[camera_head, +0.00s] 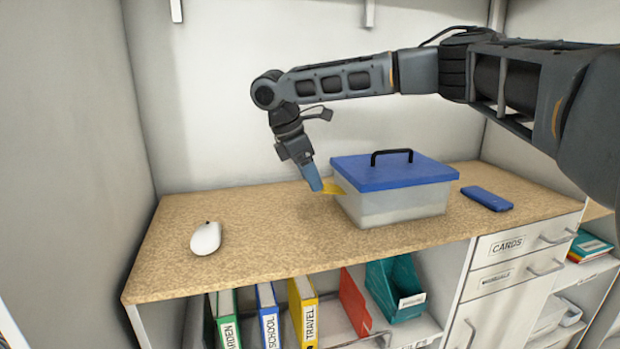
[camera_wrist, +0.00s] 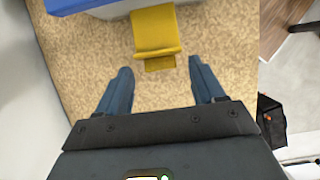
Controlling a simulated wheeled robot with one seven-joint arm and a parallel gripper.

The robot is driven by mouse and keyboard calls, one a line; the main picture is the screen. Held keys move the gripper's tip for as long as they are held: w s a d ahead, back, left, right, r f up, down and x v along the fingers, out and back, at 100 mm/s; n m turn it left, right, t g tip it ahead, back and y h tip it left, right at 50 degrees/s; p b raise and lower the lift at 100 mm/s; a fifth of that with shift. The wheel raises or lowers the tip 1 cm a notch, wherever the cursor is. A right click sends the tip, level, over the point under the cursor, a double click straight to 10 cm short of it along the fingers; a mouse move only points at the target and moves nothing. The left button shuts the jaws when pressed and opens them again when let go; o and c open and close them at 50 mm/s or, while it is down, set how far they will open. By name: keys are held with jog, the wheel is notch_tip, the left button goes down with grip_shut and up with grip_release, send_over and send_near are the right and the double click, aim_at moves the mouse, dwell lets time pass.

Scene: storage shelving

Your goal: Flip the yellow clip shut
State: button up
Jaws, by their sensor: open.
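The yellow clip (camera_wrist: 156,32) is on the side of a box and sticks outward from it. In the head view the clip (camera_head: 333,188) shows at the left end of the box, partly behind my fingers. The box (camera_head: 385,208) is pale and see-through, with a blue lid (camera_head: 393,168) and a black handle on top. My gripper (camera_head: 315,185) is beside the left end of the box, pointing down. In the wrist view my gripper (camera_wrist: 160,75) is open and empty, with one blue finger on each side of the clip's outer end.
A white mouse (camera_head: 206,239) lies on the counter (camera_head: 270,240) at the left. A blue flat object (camera_head: 486,198) lies right of the box. The counter between mouse and box is clear. Binders (camera_head: 303,312) stand on the shelf below. The wall is close behind.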

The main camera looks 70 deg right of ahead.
jog(key=shift+s+d+f, duration=0.15)
jog(key=shift+f, duration=0.35)
